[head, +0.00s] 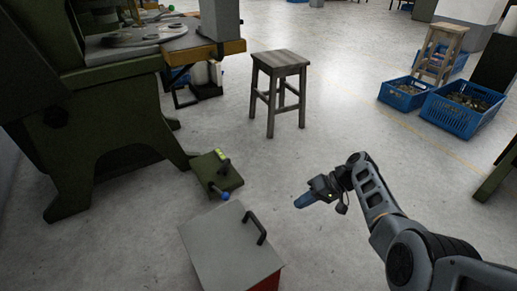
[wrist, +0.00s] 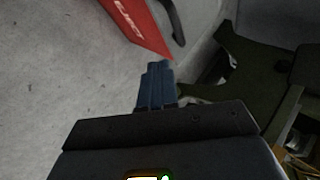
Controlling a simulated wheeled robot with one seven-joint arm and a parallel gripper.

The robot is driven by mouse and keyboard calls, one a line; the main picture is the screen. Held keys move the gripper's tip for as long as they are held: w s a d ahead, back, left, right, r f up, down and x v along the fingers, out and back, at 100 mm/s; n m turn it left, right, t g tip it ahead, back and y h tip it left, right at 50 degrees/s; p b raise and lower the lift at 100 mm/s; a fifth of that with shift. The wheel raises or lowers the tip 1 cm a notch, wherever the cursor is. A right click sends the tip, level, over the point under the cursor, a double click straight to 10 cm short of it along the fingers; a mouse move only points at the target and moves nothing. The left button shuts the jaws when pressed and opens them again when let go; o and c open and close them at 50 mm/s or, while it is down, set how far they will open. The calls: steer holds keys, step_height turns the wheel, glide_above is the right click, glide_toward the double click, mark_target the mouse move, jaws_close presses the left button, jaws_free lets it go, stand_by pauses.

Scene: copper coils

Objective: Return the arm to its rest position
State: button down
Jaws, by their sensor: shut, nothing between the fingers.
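My arm (head: 375,200) reaches in from the lower right in the head view, bent at the elbow. My gripper (head: 305,200) has blue fingers, points left and down, and hangs over bare floor. It is shut and empty. In the wrist view my gripper (wrist: 158,80) also shows, with its fingers together and nothing between them.
A box with a grey lid and black handle (head: 222,250) stands left of my gripper; its red side (wrist: 138,22) shows in the wrist view. A green machine (head: 95,120) stands at left. A wooden stool (head: 280,65) and blue crates (head: 462,120) stand farther back. Floor between is clear.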

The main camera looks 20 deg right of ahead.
steer(key=s+d+f+m+t+h, duration=0.15)
steer(key=s+f+h, duration=0.45)
steer(key=s+f, duration=1)
steer(key=s+a+r+n+t+h, duration=0.15)
steer(key=s+r, duration=0.25)
steer(key=s, duration=0.6)
steer(key=s+r+t+h, duration=0.2)
steer(key=s+r+t, duration=0.15)
steer(key=s, duration=0.55)
steer(key=s+a+r+t, duration=0.2)
steer(key=s+r, duration=0.3)
steer(key=r, duration=0.6)
steer(key=s+a+r+n+t, duration=0.1)
steer(key=s+a+r+t, duration=0.2)
steer(key=r, duration=0.7)
steer(key=s+a+r+t, duration=0.1)
steer(key=s+a+r, duration=0.1)
steer(key=s+r, duration=0.65)
steer(key=w+r+p, duration=0.3)
steer(key=r+p, duration=2.3)
steer(key=r, duration=0.2)
steer(key=shift+r+y, duration=0.2)
steer(key=shift+y, duration=0.25)
steer(key=shift+d, duration=0.1)
